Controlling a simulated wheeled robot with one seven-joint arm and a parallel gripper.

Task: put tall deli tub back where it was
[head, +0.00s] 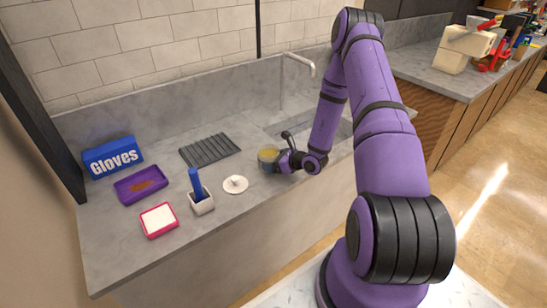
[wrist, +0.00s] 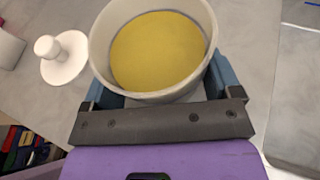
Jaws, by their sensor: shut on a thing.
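The tall deli tub (head: 268,156) is a round, pale grey-white tub with something yellow inside. My gripper (head: 279,160) is shut on it at the counter, just left of the sink. In the wrist view the tub (wrist: 153,85) sits upright between my gripper's blue fingers (wrist: 160,88). The yellow content fills much of its opening. I cannot tell whether its base touches the counter.
A white knobbed disc (head: 235,184) lies left of the tub. Farther left are a white holder (head: 201,203) with a blue handle, a pink-rimmed tray (head: 159,220), a purple tray (head: 140,185) and a blue gloves box (head: 112,156). A dark ridged rack (head: 210,149) lies behind. The sink (head: 338,130) and faucet (head: 299,62) are right.

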